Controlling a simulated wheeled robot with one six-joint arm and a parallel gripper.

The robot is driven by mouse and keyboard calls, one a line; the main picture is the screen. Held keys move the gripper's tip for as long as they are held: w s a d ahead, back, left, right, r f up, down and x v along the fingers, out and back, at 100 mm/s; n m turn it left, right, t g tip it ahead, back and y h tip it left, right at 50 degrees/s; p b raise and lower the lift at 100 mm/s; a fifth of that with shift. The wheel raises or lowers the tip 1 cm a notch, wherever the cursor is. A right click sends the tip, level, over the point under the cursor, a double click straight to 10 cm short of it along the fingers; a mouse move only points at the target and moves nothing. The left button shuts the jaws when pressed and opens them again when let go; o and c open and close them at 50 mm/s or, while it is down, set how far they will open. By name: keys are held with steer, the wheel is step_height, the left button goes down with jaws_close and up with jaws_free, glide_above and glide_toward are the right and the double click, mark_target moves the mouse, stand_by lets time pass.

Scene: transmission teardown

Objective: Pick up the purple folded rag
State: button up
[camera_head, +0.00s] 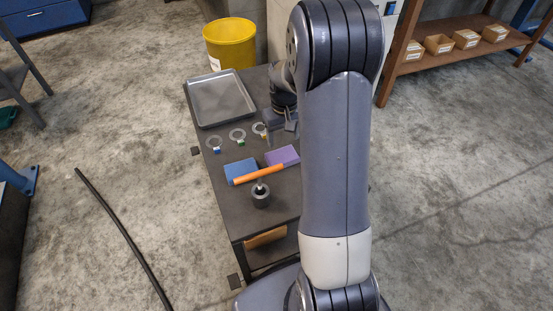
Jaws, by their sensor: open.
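The purple folded rag (283,155) lies flat on the dark table, against the right side of a blue folded rag (241,170). An orange stick-like tool (258,174) lies across or just in front of the rags' near edges. My gripper (277,134) is above the table, a little behind the purple rag in the picture. It is open, and nothing shows between its fingers. My arm hides the table's right side and may hide part of the rag's right end.
A grey tray (220,98) lies at the table's back left. A small dark cup-like part (261,196) stands near the front. A yellow bin (230,43) stands behind the table.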

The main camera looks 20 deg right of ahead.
mark_target(282, 156)
steer(key=shift+o, duration=1.4)
steer(key=f, duration=0.3)
steer(key=shift+w, duration=0.3)
steer(key=o, duration=0.4)
steer(key=shift+f+b, duration=0.45)
steer(key=shift+f, duration=0.3)
steer(key=shift+o, duration=0.3)
step_height(282, 156, down, 4)
steer(key=shift+s+f+b, duration=0.1)
steer(key=shift+f+b, duration=0.15)
steer(key=shift+b, duration=0.4)
steer(key=shift+c, duration=0.3)
steer(key=c, duration=0.6)
